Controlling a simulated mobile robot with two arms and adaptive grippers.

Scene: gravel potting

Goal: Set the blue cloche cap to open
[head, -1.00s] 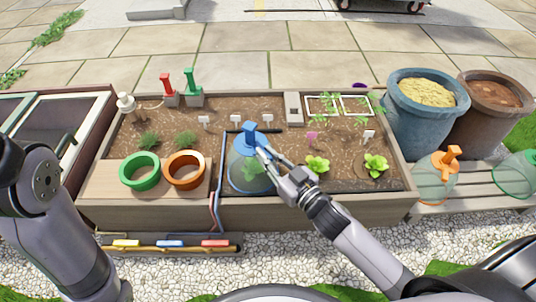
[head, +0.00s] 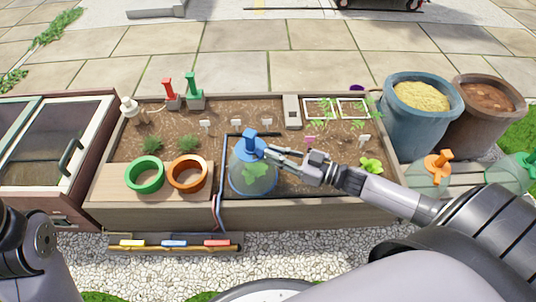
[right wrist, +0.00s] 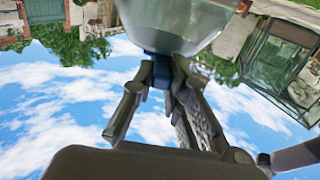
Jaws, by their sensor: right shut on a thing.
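The blue cloche (head: 253,178) is a clear dome with a blue rim, standing over a green plant in the planter bed. Its blue cap (head: 250,142) is on top. My right gripper (head: 266,152) reaches in from the right and is shut on the blue cap. In the right wrist view the fingers (right wrist: 163,72) close on a dark blue piece (right wrist: 160,60) beside the clear dome (right wrist: 180,22). The fingers hide part of the cap, so its exact setting is hard to tell. My left arm shows at the lower left, but its gripper is out of view.
A green ring (head: 145,190) and an orange ring (head: 188,186) are on the wooden board at left. An orange-capped cloche (head: 428,178) and a green-capped one (head: 508,172) stand on the right bench. Two large pots, blue (head: 410,130) and brown (head: 470,132), stand behind them.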

